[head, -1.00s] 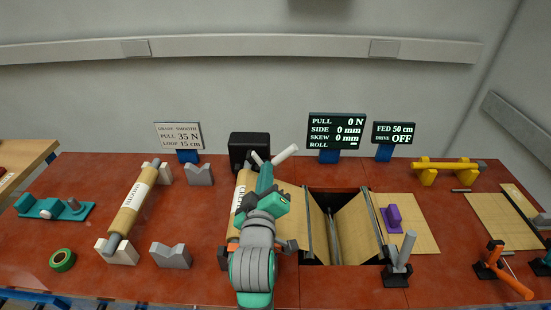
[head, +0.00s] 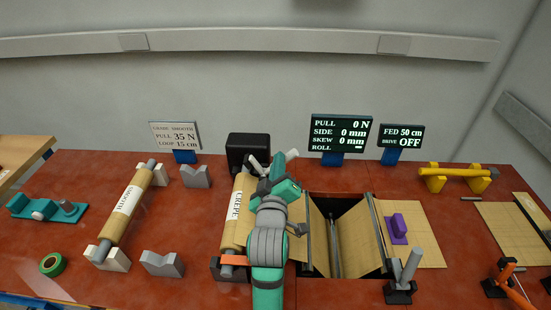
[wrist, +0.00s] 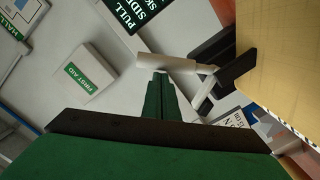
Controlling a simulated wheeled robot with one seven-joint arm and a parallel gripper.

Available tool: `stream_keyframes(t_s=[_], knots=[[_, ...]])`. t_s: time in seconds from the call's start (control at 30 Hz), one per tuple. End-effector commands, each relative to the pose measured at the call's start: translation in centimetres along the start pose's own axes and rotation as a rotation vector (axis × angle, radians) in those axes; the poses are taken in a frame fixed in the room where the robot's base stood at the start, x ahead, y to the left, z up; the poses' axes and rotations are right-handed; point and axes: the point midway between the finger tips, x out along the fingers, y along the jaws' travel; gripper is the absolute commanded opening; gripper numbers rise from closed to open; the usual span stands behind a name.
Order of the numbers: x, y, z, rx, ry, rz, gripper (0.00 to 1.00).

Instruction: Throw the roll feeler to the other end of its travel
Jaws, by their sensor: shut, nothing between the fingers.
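The roll feeler shows as a pale grey bar (head: 291,155) at the far end of the roll marked CREPE (head: 239,212); I take this bar for the feeler. In the wrist view a pale bar (wrist: 165,63) with a thin pale arm joins a black bracket (wrist: 228,66). My gripper (head: 278,166) is near the bar in the head view. In the wrist view its green fingers (wrist: 160,76) are shut together and empty, with their tips right at the bar. I cannot tell whether they touch it. My arm hides part of the roll and the feeler's mount.
A black box (head: 248,151) stands behind the roll. The dark display (head: 340,134) reads pull 0 N; the smaller one (head: 401,137) reads drive OFF. An open pit with slanted tan sheet (head: 358,240) lies right of my arm. The roll marked SMOOTH (head: 128,205) rests at left.

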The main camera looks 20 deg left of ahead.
Motion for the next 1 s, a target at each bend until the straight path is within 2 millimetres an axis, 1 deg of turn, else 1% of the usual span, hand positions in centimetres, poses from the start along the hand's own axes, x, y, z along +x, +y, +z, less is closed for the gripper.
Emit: stream_keyframes(t_s=[0.33,0.6,0.7,1.0], knots=[[0.0,-0.1,0.0,0.013,0.002,-0.003,0.0],[0.1,0.3,2.3,0.192,-0.004,-0.01,0.0],[0.1,0.3,2.6,0.191,-0.001,-0.011,0.0],[0.1,0.3,2.7,0.189,-0.001,-0.011,0.0]])
